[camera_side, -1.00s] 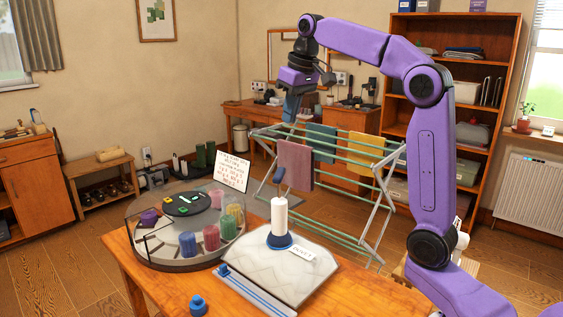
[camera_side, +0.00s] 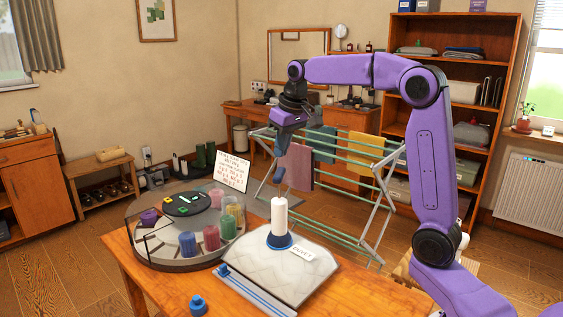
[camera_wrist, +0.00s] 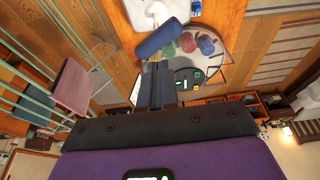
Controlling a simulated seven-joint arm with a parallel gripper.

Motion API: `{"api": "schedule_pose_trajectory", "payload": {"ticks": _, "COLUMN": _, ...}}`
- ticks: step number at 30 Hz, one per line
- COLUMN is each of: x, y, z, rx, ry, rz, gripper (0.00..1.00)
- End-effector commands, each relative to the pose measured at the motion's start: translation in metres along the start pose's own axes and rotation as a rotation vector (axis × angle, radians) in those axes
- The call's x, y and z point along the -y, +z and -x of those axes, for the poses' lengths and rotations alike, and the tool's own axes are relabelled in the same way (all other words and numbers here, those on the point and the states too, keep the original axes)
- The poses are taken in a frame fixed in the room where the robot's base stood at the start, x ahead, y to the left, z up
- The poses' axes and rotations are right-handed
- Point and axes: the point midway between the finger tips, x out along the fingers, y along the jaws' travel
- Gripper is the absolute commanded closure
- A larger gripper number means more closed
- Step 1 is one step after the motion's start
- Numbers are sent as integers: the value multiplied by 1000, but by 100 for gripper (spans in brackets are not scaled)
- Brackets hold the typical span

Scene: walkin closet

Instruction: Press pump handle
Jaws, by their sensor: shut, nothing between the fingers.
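A round clear-walled tray (camera_side: 178,264) with several coloured jars and a black disc stands left of the pump. A lettered card (camera_side: 233,172) stands behind it. A drying rack (camera_side: 350,215) with towels stands behind the table.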

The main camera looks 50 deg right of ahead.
Motion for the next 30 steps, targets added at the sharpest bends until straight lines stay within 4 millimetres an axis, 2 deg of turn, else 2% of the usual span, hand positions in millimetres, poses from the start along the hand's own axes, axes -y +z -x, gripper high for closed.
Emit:
{"api": "schedule_pose_trajectory", "payload": {"ticks": 6, "x": 0, "y": 9, "z": -29, "rx": 3, "ry": 0, "rz": 0, "gripper": 100}}
{"api": "schedule_pose_trajectory", "payload": {"ticks": 12, "x": 0, "y": 11, "z": -40, "rx": 0, "ry": 0, "rz": 0, "gripper": 100}}
{"api": "schedule_pose_trajectory", "payload": {"ticks": 24, "x": 0, "y": 12, "z": -43, "rx": 1, "ry": 0, "rz": 0, "gripper": 100}}
{"api": "schedule_pose_trajectory", "payload": {"ticks": 30, "x": 0, "y": 21, "z": -71, "rx": 7, "ry": 0, "rz": 0, "gripper": 100}}
